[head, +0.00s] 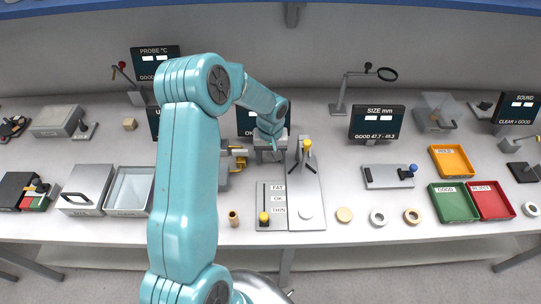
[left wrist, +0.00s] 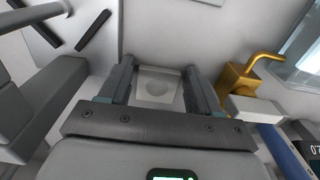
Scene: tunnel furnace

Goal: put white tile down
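The white tile (left wrist: 158,88), a pale square piece with a faint round mark, sits between the fingers of my left gripper (left wrist: 158,92) in the left wrist view. Both fingers appear to touch its sides, so the gripper looks shut on it. In the head view my left gripper (head: 270,155) points down over the back of the bench, beside the brass-fitted instrument and left of the stand with the yellow knob. The tile cannot be made out there, and I cannot tell its height above the surface below. My right gripper is not in view.
Close by are the brass fitting (head: 239,157), the yellow-knobbed stand (head: 307,145) and the labelled gauge plate (head: 272,205). Round discs (head: 378,217) lie to the right. A yellow tray (head: 452,161), green tray (head: 453,202) and red tray (head: 490,200) are farther right.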

